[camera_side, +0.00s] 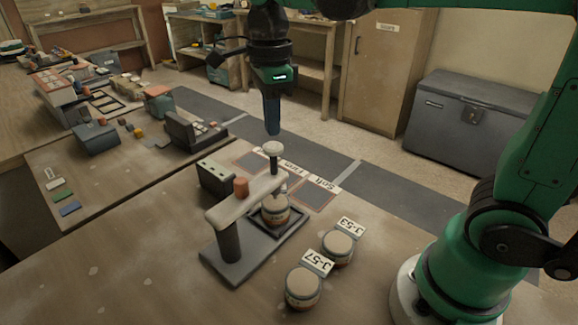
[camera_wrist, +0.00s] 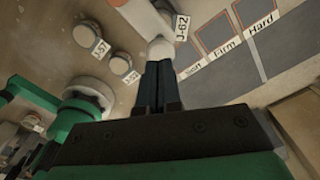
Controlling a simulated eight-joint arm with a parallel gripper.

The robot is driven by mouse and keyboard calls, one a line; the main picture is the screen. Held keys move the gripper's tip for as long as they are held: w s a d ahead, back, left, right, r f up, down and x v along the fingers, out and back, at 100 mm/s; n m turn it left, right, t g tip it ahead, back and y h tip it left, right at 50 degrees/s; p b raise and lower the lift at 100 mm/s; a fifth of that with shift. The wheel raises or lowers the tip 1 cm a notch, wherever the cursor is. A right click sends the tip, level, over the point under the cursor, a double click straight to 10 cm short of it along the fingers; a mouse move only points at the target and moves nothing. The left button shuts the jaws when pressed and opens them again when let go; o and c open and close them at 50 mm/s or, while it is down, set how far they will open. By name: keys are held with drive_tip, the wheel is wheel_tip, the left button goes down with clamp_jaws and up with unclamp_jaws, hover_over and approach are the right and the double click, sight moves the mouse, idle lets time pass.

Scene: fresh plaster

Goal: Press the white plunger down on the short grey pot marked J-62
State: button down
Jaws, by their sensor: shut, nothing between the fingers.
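A pot (camera_side: 275,213) with a pale top stands in the dark tray of a small press (camera_side: 228,250), under the arm. The white plunger knob (camera_side: 273,148) stands raised on its dark rod above this pot. In the wrist view, the white knob (camera_wrist: 161,48) lies just past my fingertips, beside a tag J-62 (camera_wrist: 181,28). My gripper (camera_side: 273,131) is shut and empty, pointing down directly over the knob. The fingertips are very close to the knob; I cannot tell whether they touch. In the wrist view, my gripper (camera_wrist: 160,64) hides part of the press.
Two other pots, J-53 (camera_side: 338,247) and J-57 (camera_side: 303,288), stand to the right and front. Marked squares (camera_side: 316,194) lie behind. The left front bench is clear.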

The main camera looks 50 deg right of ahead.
sight(273, 145)
drive_tip(key=shift+f, duration=0.1)
drive_tip(key=shift+f, duration=2.3)
drive_tip(key=shift+r, duration=2.4)
wheel_tip(273, 145, up, 6)
drive_tip(key=shift+f, duration=0.1)
